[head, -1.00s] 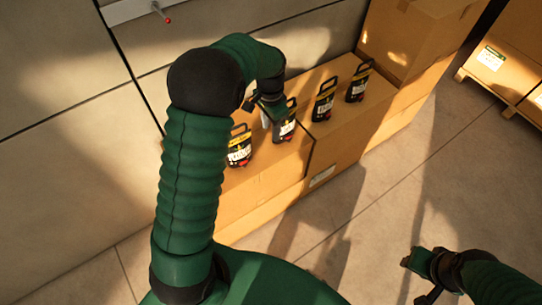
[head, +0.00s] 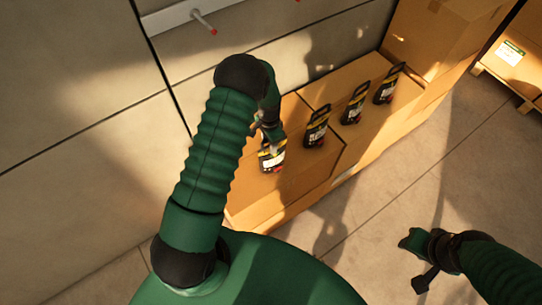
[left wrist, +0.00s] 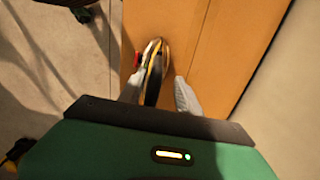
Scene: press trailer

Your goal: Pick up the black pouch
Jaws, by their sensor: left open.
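Several black pouches with yellow and white labels and handle tops stand in a row on cardboard boxes. The leftmost black pouch (head: 272,160) is partly covered by my left gripper (head: 268,143) in the head view. In the left wrist view, a black pouch (left wrist: 153,78) shows edge-on between the two pale fingertips of my left gripper (left wrist: 160,92). These fingers are apart, one on each side of it; I cannot tell whether they touch it. My right gripper (head: 416,258) hangs over the floor at lower right, away from the pouches, and its jaws are unclear.
The other pouches (head: 316,128) stand to the right on the cardboard boxes (head: 290,192). A taller box (head: 430,40) rises behind at right. A panelled wall (head: 80,130) with a rail and peg (head: 203,22) is at left. The floor (head: 385,205) in front is clear.

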